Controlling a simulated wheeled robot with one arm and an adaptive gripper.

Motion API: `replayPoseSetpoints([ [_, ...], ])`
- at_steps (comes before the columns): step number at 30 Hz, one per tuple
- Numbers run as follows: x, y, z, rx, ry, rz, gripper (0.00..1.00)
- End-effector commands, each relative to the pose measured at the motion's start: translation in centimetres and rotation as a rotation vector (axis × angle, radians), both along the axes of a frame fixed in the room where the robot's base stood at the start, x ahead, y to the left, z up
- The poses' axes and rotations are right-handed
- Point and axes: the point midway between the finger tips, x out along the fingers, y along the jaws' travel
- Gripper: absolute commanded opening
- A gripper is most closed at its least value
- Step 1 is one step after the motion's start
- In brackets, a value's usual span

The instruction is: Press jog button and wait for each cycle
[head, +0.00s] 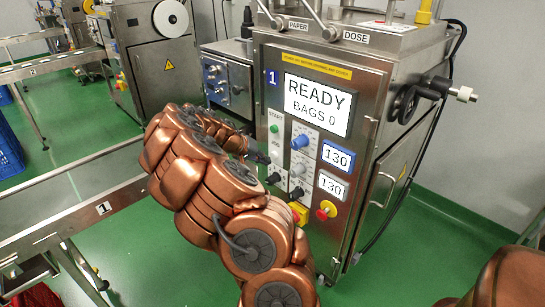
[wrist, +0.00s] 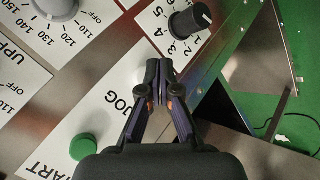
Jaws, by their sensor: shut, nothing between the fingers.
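The packer's control panel (head: 262,105) fills the middle of the head view. Its display (head: 317,104) reads READY, BAGS 0. The green START button (head: 274,129) sits above the JOG label. In the wrist view, the green START button (wrist: 83,147) and the JOG label (wrist: 117,106) lie left of my gripper. My gripper (wrist: 160,76) is shut and empty, its tips over or close to the panel beside the JOG label. A pale patch, possibly the jog button, is mostly hidden behind the fingers. I cannot tell whether they touch it. In the head view my gripper (head: 262,158) reaches the panel's left side.
The wrist view shows a black knob (wrist: 188,22). A conveyor (head: 90,215) stands left. Green floor lies open to the right.

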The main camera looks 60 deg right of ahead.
Motion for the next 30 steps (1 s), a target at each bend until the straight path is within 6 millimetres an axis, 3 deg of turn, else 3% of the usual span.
replayPoseSetpoints([
  [30,-0.22,-0.82,-0.03,0.0,0.0,0.0,0.0],
])
